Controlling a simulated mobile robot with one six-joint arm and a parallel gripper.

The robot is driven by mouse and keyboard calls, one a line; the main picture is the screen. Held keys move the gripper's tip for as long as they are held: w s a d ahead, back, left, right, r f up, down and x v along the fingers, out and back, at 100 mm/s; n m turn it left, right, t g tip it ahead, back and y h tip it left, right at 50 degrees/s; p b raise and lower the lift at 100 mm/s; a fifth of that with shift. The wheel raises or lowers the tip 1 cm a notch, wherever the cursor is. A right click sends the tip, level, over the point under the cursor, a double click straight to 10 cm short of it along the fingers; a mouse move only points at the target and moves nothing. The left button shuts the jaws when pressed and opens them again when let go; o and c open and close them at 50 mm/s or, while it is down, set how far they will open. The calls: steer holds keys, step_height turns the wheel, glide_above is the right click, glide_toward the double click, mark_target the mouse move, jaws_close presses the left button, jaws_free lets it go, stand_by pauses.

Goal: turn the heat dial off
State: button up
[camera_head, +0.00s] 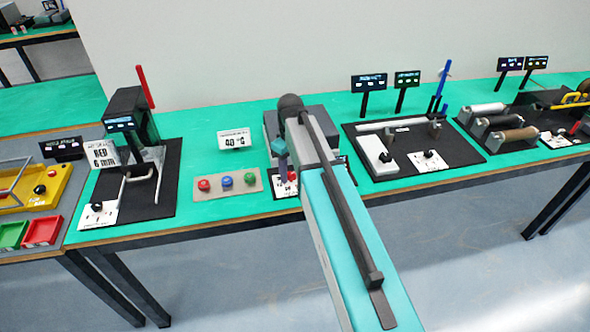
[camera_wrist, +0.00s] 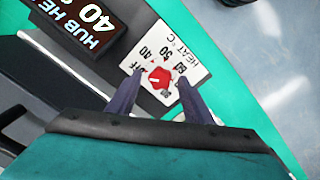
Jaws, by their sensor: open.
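The heat dial (camera_wrist: 160,77) is a red knob on a white plate (camera_wrist: 185,48) marked "HEAT °C", with OFF, 40, 50 and 60 printed around it. In the wrist view my gripper (camera_wrist: 160,84) is open, with one dark finger on each side of the dial. I cannot tell whether the fingers touch it. Which mark the dial points at is too small to tell. A dark display (camera_wrist: 80,22) beside the plate reads "HUB HE..." and 40. In the head view the red dial (camera_head: 292,176) shows just below my gripper, and my arm hides much of its station.
Left of the station a panel (camera_head: 203,196) holds red, blue and green buttons. The green table's front edge is close by.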

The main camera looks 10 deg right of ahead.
mark_target(291, 174)
steer(key=shift+r, duration=0.15)
step_height(291, 174, up, 14)
steer(key=b, duration=0.2)
steer(key=shift+f+b, duration=0.25)
steer(key=shift+b, duration=0.1)
stand_by(0.4)
stand_by(0.4)
